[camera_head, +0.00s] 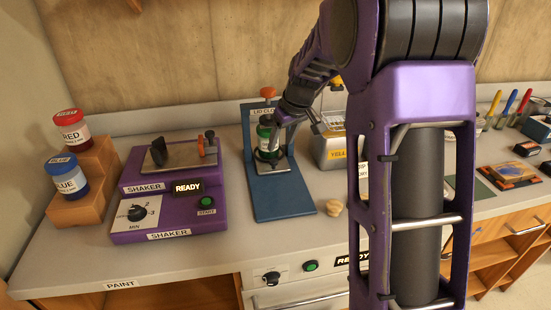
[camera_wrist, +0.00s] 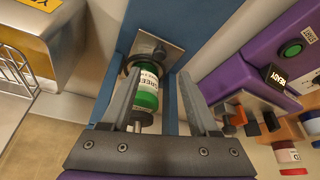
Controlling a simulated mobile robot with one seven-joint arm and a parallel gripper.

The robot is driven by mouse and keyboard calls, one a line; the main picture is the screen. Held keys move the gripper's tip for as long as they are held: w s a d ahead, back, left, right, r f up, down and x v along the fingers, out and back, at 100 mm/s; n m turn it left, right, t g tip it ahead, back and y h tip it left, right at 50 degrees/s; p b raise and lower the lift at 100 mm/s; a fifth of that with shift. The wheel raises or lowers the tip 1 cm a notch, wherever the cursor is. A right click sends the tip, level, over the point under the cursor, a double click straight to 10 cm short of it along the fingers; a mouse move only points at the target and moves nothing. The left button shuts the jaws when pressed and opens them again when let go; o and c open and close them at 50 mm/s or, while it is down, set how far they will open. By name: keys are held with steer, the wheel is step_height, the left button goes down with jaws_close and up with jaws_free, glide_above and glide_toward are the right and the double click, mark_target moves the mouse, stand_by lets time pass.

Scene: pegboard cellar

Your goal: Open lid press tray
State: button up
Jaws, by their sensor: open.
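The lid press (camera_head: 284,201) is a blue stand with a flat base and an upright back, its label partly hidden and starting "LID CLO". My arm covers part of the press's right side.
A purple shaker (camera_head: 165,205) marked READY stands left of the press. Red (camera_head: 71,133) and blue (camera_head: 66,180) jars sit on a wooden step at far left. A bin with a yellow label (camera_head: 337,154) is right of the press. A small beige lump (camera_head: 333,208) lies near its base.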

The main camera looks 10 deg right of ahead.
mark_target(274, 161)
steer(key=x, duration=0.8)
steer(key=shift+w+f, duration=0.15)
jaws_close()
stand_by(1.1)
